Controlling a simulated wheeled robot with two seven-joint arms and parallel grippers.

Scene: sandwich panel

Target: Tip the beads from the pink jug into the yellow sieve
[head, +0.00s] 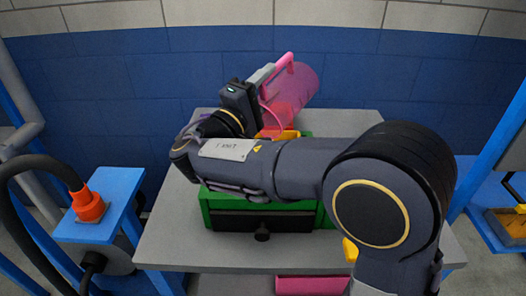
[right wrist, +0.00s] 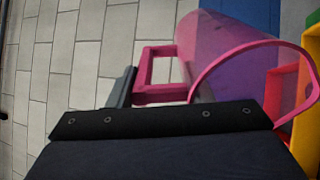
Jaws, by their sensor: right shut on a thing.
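The translucent pink jug (head: 300,88) is held tilted above the back of the table, with its open rim low and toward the table. In the right wrist view the jug (right wrist: 222,55) shows its rim at the right, by red and yellow parts. My right gripper (head: 262,76) is shut on the jug's handle (right wrist: 160,70). A yellow part (head: 281,134), perhaps the sieve, shows just below the jug's mouth; my right arm hides most of it. It also shows at the right edge of the right wrist view (right wrist: 307,135). I cannot make out any beads. My left gripper is out of view.
A green box with a dark drawer front (head: 262,221) stands on the grey table (head: 170,235), partly behind my arm. An orange fitting (head: 88,205) sits on a blue stand at left. A pink bin (head: 310,285) is below the table. A brick wall is behind.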

